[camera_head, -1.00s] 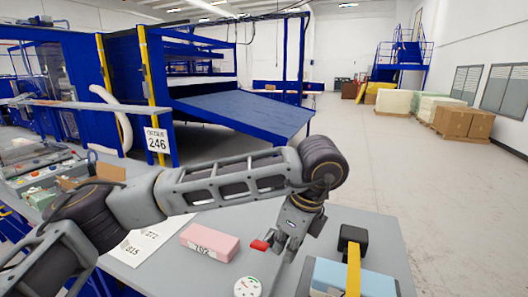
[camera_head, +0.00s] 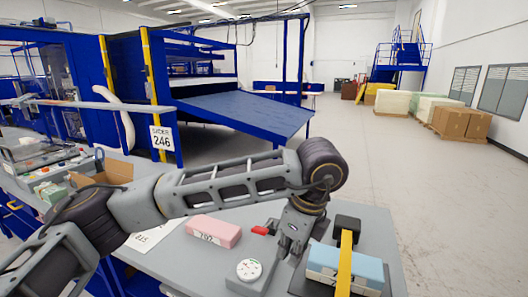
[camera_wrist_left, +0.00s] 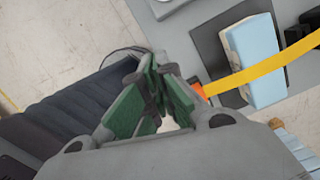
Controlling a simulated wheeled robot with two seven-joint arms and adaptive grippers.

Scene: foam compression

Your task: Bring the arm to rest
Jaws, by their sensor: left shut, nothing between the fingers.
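My left arm reaches in from the left over the grey table (camera_head: 378,222). My left gripper (camera_head: 287,255) points down over the table, between the dial gauge and the blue block, shut and empty. In the left wrist view its green-padded fingers (camera_wrist_left: 155,75) are together with nothing between them. My right gripper is not in view. A pink foam block (camera_head: 214,231) with a number label lies left of the gripper. A light blue foam block (camera_head: 367,272) sits to the right under a yellow bar (camera_head: 345,262); it also shows in the left wrist view (camera_wrist_left: 258,58).
A round white dial gauge (camera_head: 248,268) stands near the table's front. A small red part (camera_head: 260,230) is beside the gripper. A black block (camera_head: 348,223) stands at the yellow bar's far end. An open cardboard box (camera_head: 105,170) is behind my arm at left.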

